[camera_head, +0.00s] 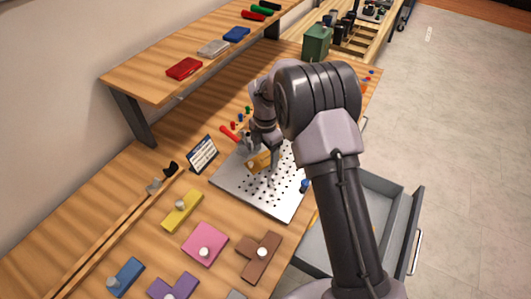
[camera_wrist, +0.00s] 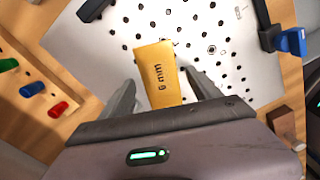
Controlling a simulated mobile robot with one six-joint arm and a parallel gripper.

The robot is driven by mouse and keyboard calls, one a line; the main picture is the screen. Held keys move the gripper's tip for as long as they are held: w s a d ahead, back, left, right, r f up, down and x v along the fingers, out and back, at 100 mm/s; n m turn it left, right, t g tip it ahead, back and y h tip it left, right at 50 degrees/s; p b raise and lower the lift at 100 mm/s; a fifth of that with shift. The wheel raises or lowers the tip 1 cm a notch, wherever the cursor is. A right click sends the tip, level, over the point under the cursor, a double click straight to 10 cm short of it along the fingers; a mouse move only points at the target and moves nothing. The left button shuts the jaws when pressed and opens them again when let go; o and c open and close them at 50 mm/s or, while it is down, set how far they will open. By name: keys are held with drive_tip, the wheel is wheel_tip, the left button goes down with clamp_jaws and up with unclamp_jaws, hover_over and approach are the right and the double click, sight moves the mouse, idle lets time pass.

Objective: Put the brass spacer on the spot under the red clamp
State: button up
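The brass spacer (camera_wrist: 158,72) is a flat yellow block with dark lettering, lying on the perforated metal plate (camera_wrist: 100,48). It also shows in the head view (camera_head: 262,161), partly hidden by my gripper. My gripper (camera_wrist: 161,76) is low over the plate with one finger on each side of the spacer. Narrow gaps seem to show between the fingers and the spacer. A long red handle (camera_head: 229,133), seemingly of the red clamp, stands at the plate's left corner in the head view. The spot under it cannot be made out. The red clamp is not visible in the wrist view.
A blue clamp (camera_wrist: 292,42) stands at the plate's edge. Pegs, one red (camera_wrist: 57,108), stand beside the plate. A small sign (camera_head: 203,154) stands near its left corner. Coloured knobbed blocks, one pink (camera_head: 204,241), lie in front. A raised shelf (camera_head: 160,82) runs behind; a drawer (camera_head: 370,200) is open.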

wheel_tip(320, 180, up, 12)
drive_tip(key=r+p, duration=0.1)
drive_tip(key=p, duration=0.3)
wheel_tip(320, 180, up, 7)
drive_tip(key=m, duration=0.4)
hover_over(266, 158)
drive_tip(key=s+d, duration=0.1)
drive_tip(key=s, duration=0.2)
drive_tip(key=s+d+r+m+t+y, duration=0.1)
drive_tip(key=s+d+r+m+t, duration=0.25)
drive_tip(key=s+r+m, duration=0.7)
drive_tip(key=s+d+m+t+y, duration=0.1)
drive_tip(key=s+d+m+t, duration=0.1)
drive_tip(key=s+m, duration=1.2)
drive_tip(key=s, duration=0.4)
drive_tip(key=shift+s+d+r+m, duration=0.15)
drive_tip(key=shift+r+m, duration=0.1)
drive_tip(key=shift+m, duration=0.1)
